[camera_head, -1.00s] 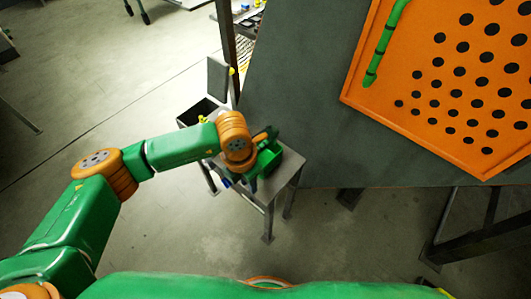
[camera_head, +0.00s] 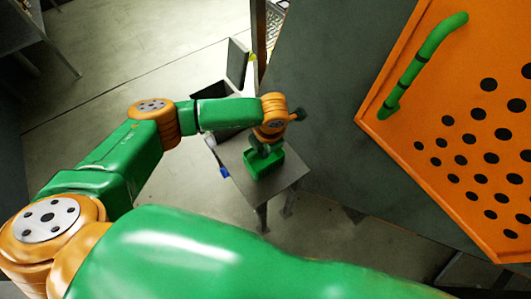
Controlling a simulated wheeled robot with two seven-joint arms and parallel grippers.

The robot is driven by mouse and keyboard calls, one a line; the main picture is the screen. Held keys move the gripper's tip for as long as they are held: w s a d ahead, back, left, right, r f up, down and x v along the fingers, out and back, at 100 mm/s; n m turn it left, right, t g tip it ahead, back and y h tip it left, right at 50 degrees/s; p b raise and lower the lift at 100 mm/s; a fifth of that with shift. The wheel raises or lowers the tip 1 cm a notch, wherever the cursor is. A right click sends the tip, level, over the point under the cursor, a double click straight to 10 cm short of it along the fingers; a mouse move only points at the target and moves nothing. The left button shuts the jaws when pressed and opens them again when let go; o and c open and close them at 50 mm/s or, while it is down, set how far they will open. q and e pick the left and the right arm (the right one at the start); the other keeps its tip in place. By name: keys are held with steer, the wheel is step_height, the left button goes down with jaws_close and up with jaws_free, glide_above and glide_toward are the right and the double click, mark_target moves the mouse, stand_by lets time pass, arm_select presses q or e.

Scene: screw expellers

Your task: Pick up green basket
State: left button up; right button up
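The green basket (camera_head: 265,165) stands on a small grey table (camera_head: 284,182) near the middle of the head view. My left arm reaches in from the left, and its orange wrist is just beyond the basket in the picture. My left gripper (camera_head: 261,147) hangs dark below the wrist, over the upper part of the basket. It hides some of the basket. Its fingers are too small and dark to tell whether they are open or touch the basket. My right gripper is not in view.
A large grey slanted machine panel (camera_head: 330,110) rises right of the table, with an orange perforated plate (camera_head: 410,135) and a green handle (camera_head: 424,62). A dark open box (camera_head: 208,92) stands behind my arm.

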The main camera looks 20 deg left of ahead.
arm_select(q)
steer(key=shift+w+f, duration=0.2)
steer(key=shift+f, duration=0.9)
steer(key=shift+a, duration=0.1)
jaws_close()
steer(key=shift+r, duration=0.1)
step_height(320, 180, up, 3)
steer(key=shift+r, duration=0.2)
steer(key=s+d+r, duration=0.4)
steer(key=s+r, duration=0.5)
steer(key=s, duration=0.4)
steer(key=shift+s+d+r, duration=0.2)
steer(key=shift+r, duration=0.1)
